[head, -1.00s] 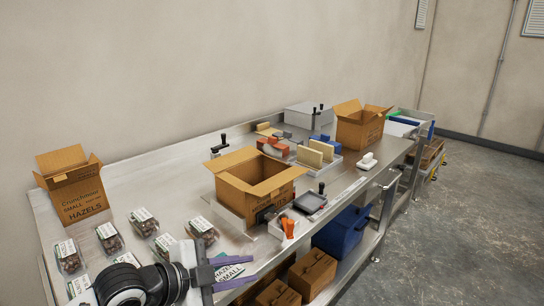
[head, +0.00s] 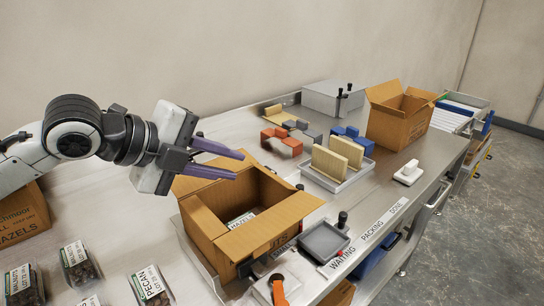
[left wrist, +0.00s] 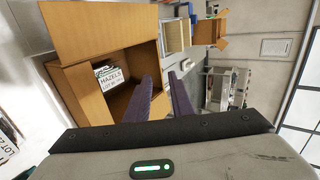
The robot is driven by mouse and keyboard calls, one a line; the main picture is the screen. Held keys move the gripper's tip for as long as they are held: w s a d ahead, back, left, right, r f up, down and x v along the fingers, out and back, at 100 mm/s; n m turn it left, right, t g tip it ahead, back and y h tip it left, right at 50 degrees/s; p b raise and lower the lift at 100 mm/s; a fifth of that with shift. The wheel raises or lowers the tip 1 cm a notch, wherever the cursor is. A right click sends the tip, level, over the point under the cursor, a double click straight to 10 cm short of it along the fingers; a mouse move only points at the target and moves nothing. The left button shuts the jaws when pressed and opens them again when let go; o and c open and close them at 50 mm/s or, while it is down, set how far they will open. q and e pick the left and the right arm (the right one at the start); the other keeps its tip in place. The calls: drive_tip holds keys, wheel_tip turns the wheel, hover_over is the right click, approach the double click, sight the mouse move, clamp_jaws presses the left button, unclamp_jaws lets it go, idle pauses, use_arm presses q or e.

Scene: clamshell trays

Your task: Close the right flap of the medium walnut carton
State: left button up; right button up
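The middle brown carton (head: 205,238) stands on the steel table, its printed front partly hidden; only letters like "UTS" show. Its near-side flap (head: 272,226) sticks outward over the front. Another flap at the far left is partly behind my gripper. My left gripper (head: 237,165), with purple fingers, is open and empty above the carton's far-left part. In the left wrist view the fingers (left wrist: 166,88) show apart, beside the carton opening. My right gripper is not in view.
Several clamshells, one marked PECAN (head: 150,286), lie at the front left. A HAZELS carton (head: 25,215) stands at the left edge. A tray with wooden blocks (head: 345,178), a dark scale (head: 323,241) and another open carton (head: 395,125) are to the right.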

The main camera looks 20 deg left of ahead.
sight(271, 175)
use_arm(q)
drive_tip(key=x, duration=0.9)
drive_tip(key=shift+d+f, duration=0.1)
drive_tip(key=shift+d, duration=0.15)
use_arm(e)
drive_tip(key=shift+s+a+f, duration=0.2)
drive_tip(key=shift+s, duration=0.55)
use_arm(q)
drive_tip(key=shift+c, duration=0.3)
clamp_jaws()
drive_tip(key=shift+f+t+b, duration=0.3)
drive_tip(key=shift+f+b, duration=0.1)
drive_tip(key=shift+b, duration=0.3)
drive_tip(key=shift+s+a+t+h+b, duration=0.1)
drive_tip(key=shift+t+h+b, duration=0.2)
drive_tip(key=shift+b, duration=0.05)
drive_tip(key=shift+r, duration=0.2)
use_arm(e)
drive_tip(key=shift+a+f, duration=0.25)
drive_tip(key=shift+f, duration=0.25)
